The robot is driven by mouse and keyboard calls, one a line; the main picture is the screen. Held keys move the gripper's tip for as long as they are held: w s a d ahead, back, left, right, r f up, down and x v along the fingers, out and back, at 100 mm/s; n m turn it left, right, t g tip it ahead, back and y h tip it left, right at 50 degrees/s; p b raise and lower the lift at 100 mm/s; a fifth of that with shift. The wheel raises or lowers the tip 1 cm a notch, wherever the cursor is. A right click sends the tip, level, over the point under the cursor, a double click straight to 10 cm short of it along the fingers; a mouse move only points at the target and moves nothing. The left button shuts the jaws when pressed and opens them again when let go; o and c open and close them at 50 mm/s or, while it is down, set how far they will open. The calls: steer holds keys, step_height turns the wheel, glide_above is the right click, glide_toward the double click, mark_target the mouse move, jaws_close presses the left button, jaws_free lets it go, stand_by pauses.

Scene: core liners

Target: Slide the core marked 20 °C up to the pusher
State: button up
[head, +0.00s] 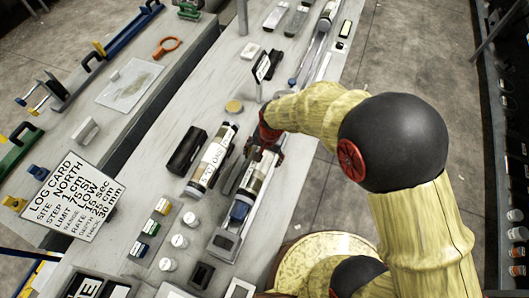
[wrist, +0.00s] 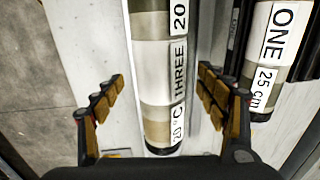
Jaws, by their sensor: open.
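The core marked 20 °C (wrist: 163,95), also labelled THREE, is a banded grey, white and tan cylinder. In the head view this core (head: 258,178) lies in a long narrow track, partly hidden by my gripper. My gripper (head: 264,150) is over it. In the wrist view my gripper (wrist: 160,105) is open, one finger on each side of the core, with a small gap showing on both sides. A blue block (head: 239,211) sits in the track at the core's near end; I cannot tell if it is the pusher.
A core marked ONE (head: 211,160) lies to the left, also at right in the wrist view (wrist: 266,65). A log card (head: 72,195), small coloured blocks (head: 152,226) and white-capped jars (head: 180,241) stand at lower left.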

steer(key=shift+a+f, duration=0.15)
steer(key=shift+f, duration=0.7)
steer(key=shift+c, duration=1)
jaws_close()
